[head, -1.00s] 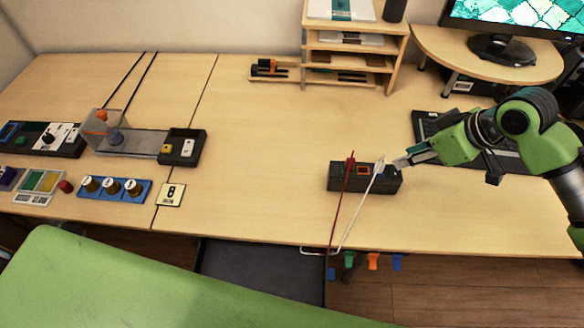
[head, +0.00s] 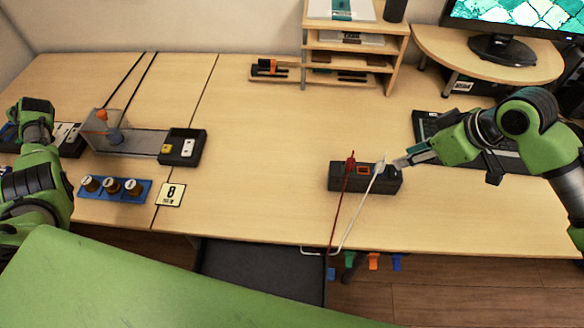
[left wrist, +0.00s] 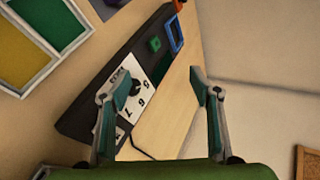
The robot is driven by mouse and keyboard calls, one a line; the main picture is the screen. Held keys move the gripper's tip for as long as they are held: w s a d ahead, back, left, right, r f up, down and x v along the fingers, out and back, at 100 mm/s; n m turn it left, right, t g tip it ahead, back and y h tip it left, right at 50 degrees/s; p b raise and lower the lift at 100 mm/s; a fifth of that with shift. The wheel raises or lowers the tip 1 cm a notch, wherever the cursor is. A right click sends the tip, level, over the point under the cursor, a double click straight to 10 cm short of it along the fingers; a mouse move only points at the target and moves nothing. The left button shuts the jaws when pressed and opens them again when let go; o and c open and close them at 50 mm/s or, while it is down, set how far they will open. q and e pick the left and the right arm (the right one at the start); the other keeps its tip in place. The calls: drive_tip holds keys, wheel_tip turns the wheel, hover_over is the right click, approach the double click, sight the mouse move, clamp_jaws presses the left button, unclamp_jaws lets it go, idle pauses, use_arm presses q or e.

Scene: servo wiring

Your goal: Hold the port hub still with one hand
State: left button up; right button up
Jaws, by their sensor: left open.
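The port hub (head: 360,185), a dark box with an orange-framed port, sits on the right part of the table. A red cable (head: 341,200) and a white cable (head: 357,215) run from its top down over the table's front edge. My right gripper (head: 398,163) reaches in from the right, its tips at the hub's right end. I cannot tell whether it touches or is shut on anything. My left arm is at the far left in the head view. In the left wrist view my left gripper (left wrist: 150,86) is open and empty, above a dark panel with a white dial plate (left wrist: 138,98).
A wooden shelf (head: 345,52) and monitor are at the back. The table's middle is clear.

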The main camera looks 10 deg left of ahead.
use_arm(q)
drive_tip(key=w+d+r+m+t, duration=0.3)
drive_tip(key=w+d+m+t, duration=0.15)
drive_tip(key=w, duration=0.35)
drive_tip(key=w+d+r+m+t+h, duration=0.1)
drive_tip(key=w+d+r+m+t, duration=0.25)
drive_tip(key=w+d+m, duration=0.4)
drive_tip(key=w+d+r+m+t, duration=0.3)
drive_tip(key=w+t, duration=0.1)
drive_tip(key=w, duration=0.6)
drive_tip(key=w+d+r+m+t+h, duration=0.25)
drive_tip(key=d+m+h, duration=0.25)
drive_tip(key=d, duration=0.4)
drive_tip(key=w+d+r+m+t+h, duration=0.1)
drive_tip(key=w+d+m+t+h, duration=0.2)
drive_tip(key=d+m, duration=0.5)
drive_tip(key=w+d+r+m+t+h, duration=0.1)
drive_tip(key=w+d+m+h, duration=0.2)
drive_tip(key=d+h, duration=0.55)
drive_tip(key=m+g+h, duration=1.1)
drive_tip(key=m+g, duration=0.7)
approach(338, 172)
drive_tip(key=shift+t, duration=0.25)
drive_tip(key=d, duration=0.3)
drive_tip(key=w+d+f, duration=0.1)
drive_tip(key=d, duration=0.2)
drive_tip(key=w+d+f, duration=0.1)
drive_tip(key=d, duration=0.3)
drive_tip(key=shift+w, duration=0.15)
